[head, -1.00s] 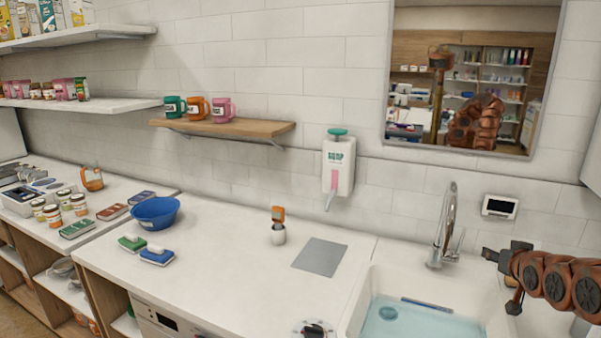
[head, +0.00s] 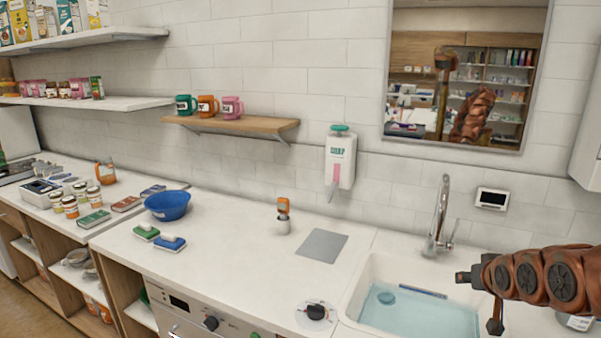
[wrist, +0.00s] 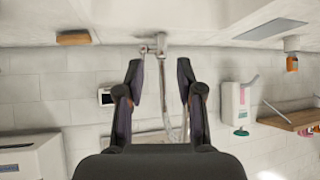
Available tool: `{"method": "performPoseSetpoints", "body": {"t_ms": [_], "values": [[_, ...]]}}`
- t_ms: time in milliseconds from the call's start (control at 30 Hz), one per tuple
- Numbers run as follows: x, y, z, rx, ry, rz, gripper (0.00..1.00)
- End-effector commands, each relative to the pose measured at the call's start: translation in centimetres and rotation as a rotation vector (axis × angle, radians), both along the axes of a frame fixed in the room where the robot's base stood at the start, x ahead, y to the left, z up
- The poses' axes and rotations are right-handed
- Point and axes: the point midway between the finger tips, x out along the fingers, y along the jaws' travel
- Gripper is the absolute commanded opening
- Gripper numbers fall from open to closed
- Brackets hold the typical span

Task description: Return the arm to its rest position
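My arm reaches in from the right in the head view, over the right part of the sink. My gripper (head: 464,278) is at its left end, seen side-on. In the wrist view my gripper (wrist: 159,68) shows two dark fingers standing apart with nothing held between them. The tap (wrist: 163,100) shows in the gap behind them, out of contact as far as I can tell.
The sink (head: 356,306) holds water, a blue stick and a round blue thing. The tap (head: 439,220) stands behind it. A soap dispenser (head: 340,160) hangs on the wall. A grey mat (head: 321,245) and a blue bowl (head: 168,206) lie on the counter.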

Motion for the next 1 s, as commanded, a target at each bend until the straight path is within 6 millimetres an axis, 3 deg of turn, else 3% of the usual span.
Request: {"method": "performPoseSetpoints", "body": {"t_ms": [167,267,400,600,700,800,900,1000], "values": [[-4.1,5.5,-1.4,0.000,0.176,0.050,0.37],[-8.1,9.1,-2.4,0.002,0.313,0.078,0.37],[-15.0,13.5,-3.7,0.007,0.514,0.113,0.37],[-25.6,18.3,-4.5,0.026,0.777,0.150,0.37],[-30.1,19.9,-4.7,0.039,0.881,0.164,0.37],[-33.4,20.9,-4.6,0.055,0.957,0.173,0.37],[-35.3,21.4,-4.6,0.066,1.002,0.178,0.37],[-36.0,21.7,-4.5,0.069,1.016,0.182,0.37]]}}
